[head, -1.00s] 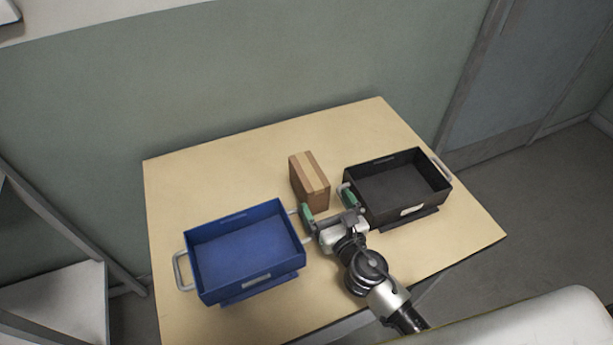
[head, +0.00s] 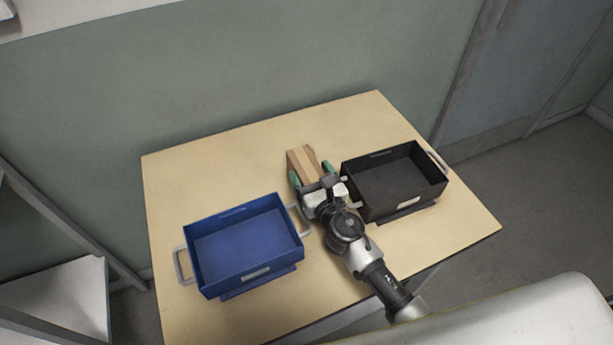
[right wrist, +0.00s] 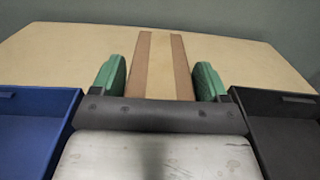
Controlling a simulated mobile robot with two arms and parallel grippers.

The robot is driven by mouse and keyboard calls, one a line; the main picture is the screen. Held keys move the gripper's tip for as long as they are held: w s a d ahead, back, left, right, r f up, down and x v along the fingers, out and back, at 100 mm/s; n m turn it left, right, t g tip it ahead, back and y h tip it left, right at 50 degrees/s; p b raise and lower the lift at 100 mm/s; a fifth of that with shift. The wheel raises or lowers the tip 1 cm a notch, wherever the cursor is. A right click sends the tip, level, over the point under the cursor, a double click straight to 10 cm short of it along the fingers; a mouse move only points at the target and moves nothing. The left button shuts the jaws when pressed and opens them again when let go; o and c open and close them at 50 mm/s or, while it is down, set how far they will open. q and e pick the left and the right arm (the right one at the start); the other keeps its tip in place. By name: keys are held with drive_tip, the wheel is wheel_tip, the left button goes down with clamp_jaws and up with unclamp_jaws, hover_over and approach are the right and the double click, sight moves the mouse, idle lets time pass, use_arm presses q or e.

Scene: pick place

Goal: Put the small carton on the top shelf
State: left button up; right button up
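The small carton (head: 303,160) is a brown box with a lighter tape band. It stands on the table between the blue bin and the black bin. In the right wrist view the carton (right wrist: 160,60) lies between the two green finger pads, with a narrow gap showing on each side. My right gripper (head: 312,177) is open around the carton's near part, and its arm hides the carton's lower front. My left gripper is not in view. The top shelf cannot be made out for sure; part of a grey rack (head: 60,295) shows at the left edge.
The blue bin (head: 245,270) stands left of my right arm and the black bin (head: 405,205) stands right of it, both close to the gripper. The wooden table (head: 200,165) is clear behind the bins. A wall rises behind the table.

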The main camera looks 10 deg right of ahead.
drive_tip(key=c, duration=0.9)
drive_tip(key=shift+o, duration=0.2)
drive_tip(key=shift+r+p, duration=0.3)
drive_tip(key=shift+r, duration=0.15)
wheel_tip(320, 180, up, 4)
drive_tip(key=p, duration=0.3)
drive_tip(key=d+r+p, duration=0.2)
drive_tip(key=d+r, duration=0.4)
drive_tip(key=d, duration=0.6)
drive_tip(key=s+a+r+m+h, duration=0.1)
drive_tip(key=s+a, duration=0.1)
drive_tip(key=s, duration=0.6)
drive_tip(key=s+a+r+m+h, duration=0.1)
drive_tip(key=s+a+r+h, duration=0.1)
drive_tip(key=s, duration=0.6)
drive_tip(key=shift+a, duration=0.35)
